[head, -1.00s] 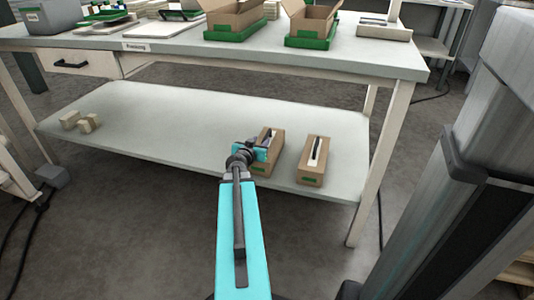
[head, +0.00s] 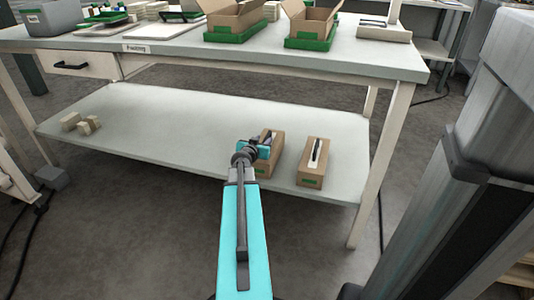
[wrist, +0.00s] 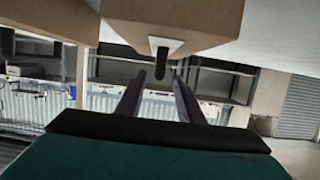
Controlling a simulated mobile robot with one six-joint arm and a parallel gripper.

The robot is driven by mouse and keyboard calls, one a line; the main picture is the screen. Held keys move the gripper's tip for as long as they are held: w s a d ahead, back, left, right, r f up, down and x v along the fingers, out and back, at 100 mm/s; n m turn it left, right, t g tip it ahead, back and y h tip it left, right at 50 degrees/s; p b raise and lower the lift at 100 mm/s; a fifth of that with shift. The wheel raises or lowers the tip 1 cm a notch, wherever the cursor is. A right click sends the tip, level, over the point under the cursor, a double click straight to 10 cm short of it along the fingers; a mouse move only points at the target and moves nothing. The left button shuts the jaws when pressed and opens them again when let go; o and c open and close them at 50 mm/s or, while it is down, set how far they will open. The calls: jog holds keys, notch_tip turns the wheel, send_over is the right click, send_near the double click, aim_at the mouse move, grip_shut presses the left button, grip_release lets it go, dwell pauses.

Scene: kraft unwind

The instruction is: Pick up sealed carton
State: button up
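Two closed brown cartons stand on the lower shelf, each with a white strip and a dark handle on top and a green mark on the front. The left carton (head: 276,152) is partly hidden by my gripper (head: 262,150), which is close at its left side. The right carton (head: 311,165) stands clear. In the wrist view, a carton (wrist: 195,18) fills the top, with its white patch and dark handle (wrist: 160,58). My gripper's fingers (wrist: 157,92) are apart, with the handle just ahead between their tips. I cannot tell whether they touch it.
The lower shelf (head: 170,135) is mostly bare, with several small pale blocks (head: 82,123) at its left. The tabletop above carries two open cartons (head: 235,18) on green trays. A table leg (head: 382,165) stands right of the cartons. A grey column is at the far right.

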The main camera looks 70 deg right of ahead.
aim_at(267, 136)
jog(key=shift+b+x, duration=0.4)
jog(key=shift+x, duration=2.15)
jog(key=shift+s, duration=0.2)
grip_shut()
jog(key=shift+w, duration=0.1)
